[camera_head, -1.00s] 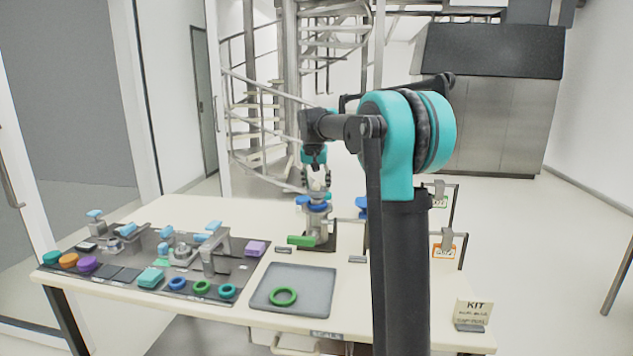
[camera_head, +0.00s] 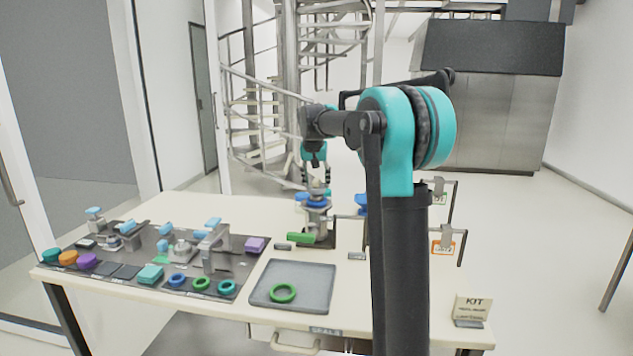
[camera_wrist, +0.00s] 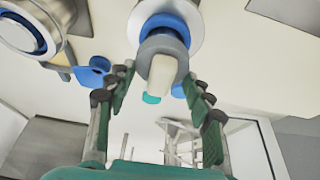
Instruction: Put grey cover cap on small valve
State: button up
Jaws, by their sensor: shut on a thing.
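The small valve (camera_head: 317,228) stands on the table, a grey body with a blue collar and a green handle (camera_head: 301,238). My gripper (camera_head: 317,182) points down at its top. In the wrist view my gripper (camera_wrist: 160,88) has a finger on each side of a grey ring-shaped piece (camera_wrist: 163,46), which looks like the grey cover cap. A pale tapered part with a teal tip shows at the middle of it, and a blue ring (camera_wrist: 164,22) lies just behind it. The jaws are shut on the grey cap. I cannot tell whether it is fully seated.
A dark mat (camera_head: 128,264) with fixtures, coloured rings and caps lies at the left. A grey tray (camera_head: 265,292) holds a green ring (camera_head: 283,293). Another blue part (camera_head: 361,203) stands behind my arm. Hanging tags (camera_head: 443,247) and a KIT sign (camera_head: 471,309) are at the right.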

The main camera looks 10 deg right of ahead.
jog(key=shift+f, duration=1.05)
dwell(2.5)
jog(key=o, duration=1.1)
jog(key=o, duration=0.5)
jog(key=shift+r, duration=3.2)
